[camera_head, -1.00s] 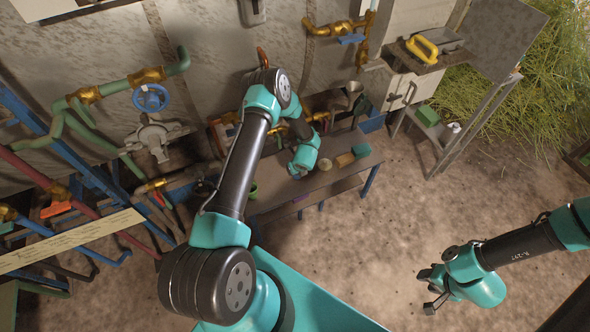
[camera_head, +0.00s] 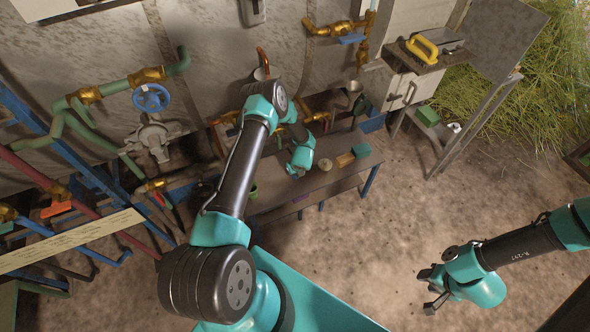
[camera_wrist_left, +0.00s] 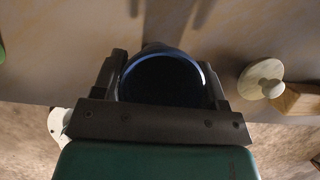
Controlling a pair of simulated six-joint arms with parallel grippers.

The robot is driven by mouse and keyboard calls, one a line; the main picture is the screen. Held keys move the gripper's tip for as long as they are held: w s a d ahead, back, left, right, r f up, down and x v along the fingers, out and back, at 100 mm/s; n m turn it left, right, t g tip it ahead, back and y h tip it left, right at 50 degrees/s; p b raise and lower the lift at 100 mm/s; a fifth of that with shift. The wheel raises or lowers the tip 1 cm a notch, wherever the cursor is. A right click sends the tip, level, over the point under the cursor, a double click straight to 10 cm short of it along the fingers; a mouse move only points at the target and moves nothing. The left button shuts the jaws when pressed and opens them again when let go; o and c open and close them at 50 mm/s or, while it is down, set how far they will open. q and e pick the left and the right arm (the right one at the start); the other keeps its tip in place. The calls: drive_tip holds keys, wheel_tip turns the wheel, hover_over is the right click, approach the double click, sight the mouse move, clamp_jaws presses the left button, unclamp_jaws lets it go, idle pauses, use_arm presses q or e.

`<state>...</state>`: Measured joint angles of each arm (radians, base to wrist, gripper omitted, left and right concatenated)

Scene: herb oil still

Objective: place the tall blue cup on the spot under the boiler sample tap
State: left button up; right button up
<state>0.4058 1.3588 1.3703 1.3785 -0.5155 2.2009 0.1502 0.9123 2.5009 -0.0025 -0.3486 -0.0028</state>
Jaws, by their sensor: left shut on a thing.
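The tall blue cup (camera_wrist_left: 160,80) is between the two fingers of my left gripper (camera_wrist_left: 165,85) in the left wrist view. I see its round blue rim and dark inside, and the fingers are shut on its sides. In the head view my left wrist (camera_head: 300,158) hangs over the low bench, and it mostly hides the fingers and cup. My right gripper (camera_head: 428,290) is empty with its fingers apart, over the bare ground at the right. I cannot tell which fitting is the boiler sample tap, and the spot under it is not clearly visible.
The low bench (camera_head: 315,185) holds a teal block (camera_head: 361,151), a wooden block (camera_head: 345,160) and a pale round knob (camera_wrist_left: 260,78). A green cup (camera_head: 253,191) stands at its left end. Pipes and a blue handwheel (camera_head: 151,98) line the wall. Ground to the right is free.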

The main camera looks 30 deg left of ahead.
use_arm(q)
drive_tip(key=shift+f, duration=0.15)
drive_tip(key=o, duration=0.9)
drive_tip(key=v, duration=1.2)
drive_tip(key=shift+d, duration=0.1)
